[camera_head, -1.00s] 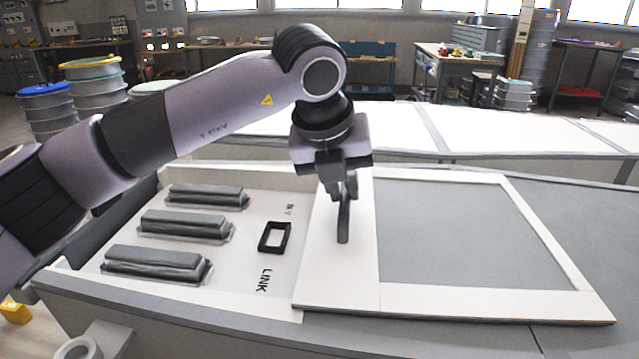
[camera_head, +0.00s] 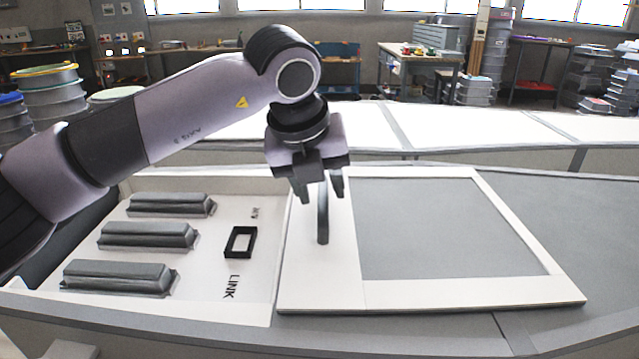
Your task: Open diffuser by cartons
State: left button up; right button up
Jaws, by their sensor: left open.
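The framed panel, which I take as the diffuser, has a white frame (camera_head: 305,275) around a flat grey sheet (camera_head: 445,225). It lies at the centre right of the head view, beside a white tray with several grey ribbed blocks. A dark upright bar handle (camera_head: 323,222) stands on the frame's wide left strip. My left gripper (camera_head: 320,192) is open at the handle's upper end, with one finger on each side of it in the picture. Whether a finger touches the handle cannot be told. No things clearly identifiable as cartons show near it.
The white tray (camera_head: 205,280) is left of the panel and holds grey ribbed blocks (camera_head: 120,276) and a small black square frame (camera_head: 240,242). A long white-topped bench (camera_head: 470,130) runs behind. Stacked grey boxes (camera_head: 605,80) stand at the far right.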

pick_arm(q)
jog(key=v, duration=0.7)
jog(key=shift+s+a, duration=0.1)
